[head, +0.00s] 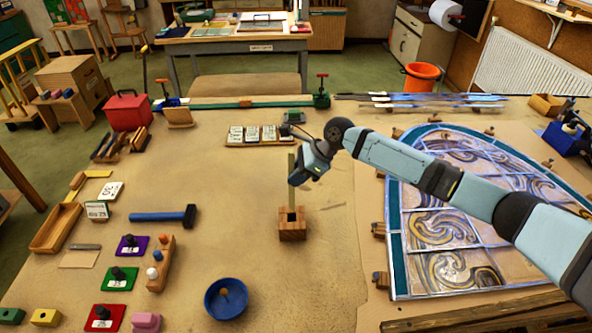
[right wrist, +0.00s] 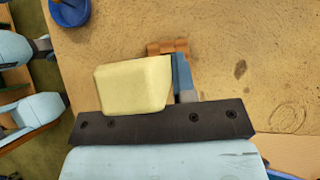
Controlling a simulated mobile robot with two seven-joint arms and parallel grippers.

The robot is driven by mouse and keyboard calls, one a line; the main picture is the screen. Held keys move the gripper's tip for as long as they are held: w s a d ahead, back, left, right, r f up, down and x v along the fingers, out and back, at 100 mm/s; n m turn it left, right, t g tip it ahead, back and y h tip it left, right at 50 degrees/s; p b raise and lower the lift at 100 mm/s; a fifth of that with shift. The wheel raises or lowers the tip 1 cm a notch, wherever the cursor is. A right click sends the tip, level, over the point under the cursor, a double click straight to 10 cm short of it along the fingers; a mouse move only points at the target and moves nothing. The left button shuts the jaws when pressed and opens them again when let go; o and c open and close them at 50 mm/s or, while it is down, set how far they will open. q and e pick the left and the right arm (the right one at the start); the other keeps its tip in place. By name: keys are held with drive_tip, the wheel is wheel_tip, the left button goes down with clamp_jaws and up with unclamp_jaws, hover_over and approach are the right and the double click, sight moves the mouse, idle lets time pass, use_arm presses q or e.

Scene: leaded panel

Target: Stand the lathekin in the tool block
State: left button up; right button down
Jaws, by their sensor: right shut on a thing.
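The tool block (head: 292,231) is a small wooden block with a dark square opening in its top. It stands on the bench in the middle of the head view, and part of it shows in the right wrist view (right wrist: 167,47). The lathekin (head: 291,182) is a narrow, pale olive-yellow strip, upright above the block. Its lower end meets the block's far edge in the picture; I cannot tell whether it is inside the opening. My right gripper (head: 301,172) is shut on the lathekin, which looms large and pale yellow in the right wrist view (right wrist: 133,86). My left gripper is out of view.
The leaded panel (head: 440,225) fills the right side under my right arm. A blue bowl (head: 226,298) stands in front of the block, and a blue-handled hammer (head: 163,215) lies to its left. The bench right around the block is clear.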

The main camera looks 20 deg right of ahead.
use_arm(q)
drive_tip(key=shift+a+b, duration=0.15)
drive_tip(key=shift+b, duration=0.15)
use_arm(e)
wheel_tip(320, 180, down, 8)
drive_tip(key=shift+r, duration=0.15)
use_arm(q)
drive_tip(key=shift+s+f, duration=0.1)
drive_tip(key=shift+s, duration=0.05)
use_arm(e)
drive_tip(key=c, duration=0.9)
unclamp_jaws()
drive_tip(key=shift+c, duration=0.2)
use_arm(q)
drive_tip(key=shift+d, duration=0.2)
use_arm(e)
drive_tip(key=shift+o, duration=0.5)
use_arm(q)
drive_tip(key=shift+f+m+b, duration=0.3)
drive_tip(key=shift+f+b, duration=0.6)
drive_tip(key=shift+b, duration=0.15)
use_arm(e)
drive_tip(key=v, duration=1.3)
drive_tip(key=shift+d+r, duration=0.25)
drive_tip(key=shift+r, duration=0.05)
